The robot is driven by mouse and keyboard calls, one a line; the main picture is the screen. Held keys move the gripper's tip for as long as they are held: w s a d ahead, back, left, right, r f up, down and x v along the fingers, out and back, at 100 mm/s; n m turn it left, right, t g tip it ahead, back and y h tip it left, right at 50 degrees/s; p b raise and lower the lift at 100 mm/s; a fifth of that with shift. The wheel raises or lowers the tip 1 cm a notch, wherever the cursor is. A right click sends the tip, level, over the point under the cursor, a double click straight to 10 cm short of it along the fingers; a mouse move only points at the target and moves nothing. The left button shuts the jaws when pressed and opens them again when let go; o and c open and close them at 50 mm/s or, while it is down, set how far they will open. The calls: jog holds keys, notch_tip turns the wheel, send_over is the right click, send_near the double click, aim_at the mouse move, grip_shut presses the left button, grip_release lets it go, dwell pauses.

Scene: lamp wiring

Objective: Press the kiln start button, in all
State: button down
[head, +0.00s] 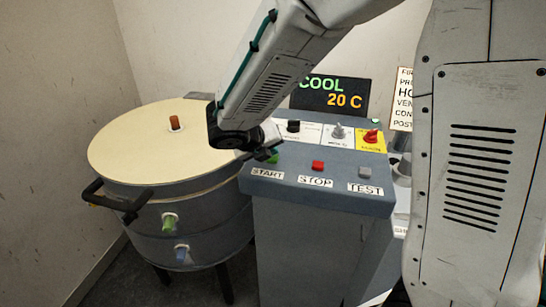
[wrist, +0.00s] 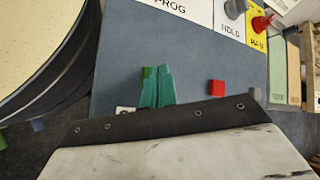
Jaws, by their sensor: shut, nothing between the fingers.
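The green start button (head: 274,160) is on the sloped grey top of the control box (head: 325,190), above the START label (head: 267,174). My gripper (head: 266,154) is right at this button in the head view and partly covers it. In the wrist view my closed teal fingers (wrist: 157,88) cover most of the button, and a green sliver of it (wrist: 146,72) shows at their left. The fingers are shut and empty. I cannot tell whether they touch the button or hover over it. The display (head: 332,95) reads COOL, 20 C.
A red STOP button (head: 318,165) and a grey TEST button (head: 364,172) sit to the right. Behind them are a black knob (head: 293,126), a grey knob (head: 338,131) and a red knob (head: 371,136). The round kiln (head: 135,150) stands close on the left.

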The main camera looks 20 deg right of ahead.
jog(key=shift+f, duration=0.4)
dwell(0.5)
jog(key=shift+r, duration=0.95)
jog(key=shift+r, duration=0.1)
jog(key=shift+r, duration=2.4)
